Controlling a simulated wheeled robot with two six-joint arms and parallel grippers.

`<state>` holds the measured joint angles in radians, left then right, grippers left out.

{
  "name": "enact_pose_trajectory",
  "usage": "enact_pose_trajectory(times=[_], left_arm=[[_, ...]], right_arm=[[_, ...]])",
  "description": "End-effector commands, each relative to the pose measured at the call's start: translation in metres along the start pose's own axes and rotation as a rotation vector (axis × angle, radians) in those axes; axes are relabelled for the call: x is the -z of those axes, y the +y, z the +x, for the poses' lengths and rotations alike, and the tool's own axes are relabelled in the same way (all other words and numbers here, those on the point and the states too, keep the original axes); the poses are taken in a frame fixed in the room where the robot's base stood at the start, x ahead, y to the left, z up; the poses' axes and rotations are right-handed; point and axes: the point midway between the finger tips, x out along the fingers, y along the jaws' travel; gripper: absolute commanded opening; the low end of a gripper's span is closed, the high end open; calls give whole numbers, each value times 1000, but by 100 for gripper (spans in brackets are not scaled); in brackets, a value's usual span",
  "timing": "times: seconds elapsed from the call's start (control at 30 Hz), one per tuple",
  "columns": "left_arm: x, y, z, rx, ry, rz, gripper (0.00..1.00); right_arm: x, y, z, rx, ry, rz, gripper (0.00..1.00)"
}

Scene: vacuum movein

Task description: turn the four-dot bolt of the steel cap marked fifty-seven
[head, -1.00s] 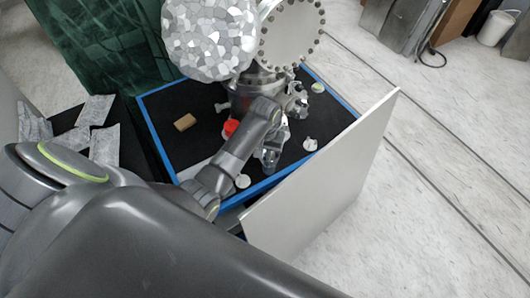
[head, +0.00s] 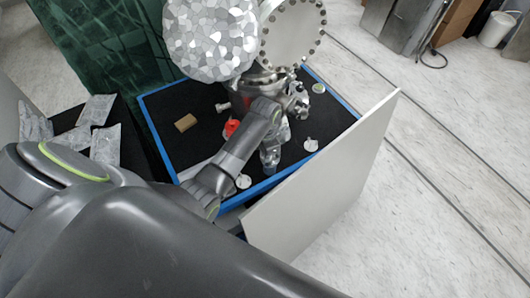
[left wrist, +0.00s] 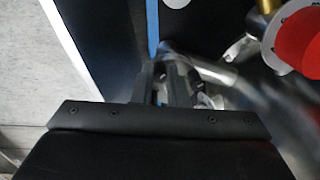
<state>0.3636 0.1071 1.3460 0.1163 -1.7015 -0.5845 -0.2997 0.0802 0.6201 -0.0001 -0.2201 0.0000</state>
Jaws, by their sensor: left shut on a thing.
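A steel vessel with a round bolted flange plate (head: 293,34) stands at the back of the black table. Bolts ring the plate's rim; I cannot read any number or dots, so I cannot tell which cap is marked fifty-seven. My left gripper (head: 270,158) points down in front of the vessel, over the black mat. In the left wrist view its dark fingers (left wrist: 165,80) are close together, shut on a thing. A blurred silvery shape (left wrist: 205,70) is at the fingertips, too unclear to name. My right gripper is not in view.
A faceted silvery ball (head: 209,38) covers the back left. A red part (head: 231,127) also shows in the left wrist view (left wrist: 300,40). A tan block (head: 185,122) and several white discs lie on the blue-edged table. A pale panel (head: 320,180) stands along its right front.

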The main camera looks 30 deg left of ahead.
Motion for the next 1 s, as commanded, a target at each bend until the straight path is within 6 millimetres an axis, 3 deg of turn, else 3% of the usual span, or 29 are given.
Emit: enact_pose_trajectory(times=[0.3,0.77,0.8,0.83,1.0], left_arm=[[4,-1,-3,5,11,98,0],[4,-1,-3,5,12,110,0],[4,-1,-3,5,12,110,15],[4,-1,-3,5,12,110,19],[3,0,-2,3,8,109,22]], right_arm=[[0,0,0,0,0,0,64],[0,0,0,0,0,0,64],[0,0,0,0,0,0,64],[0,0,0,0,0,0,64],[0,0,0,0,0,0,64]])
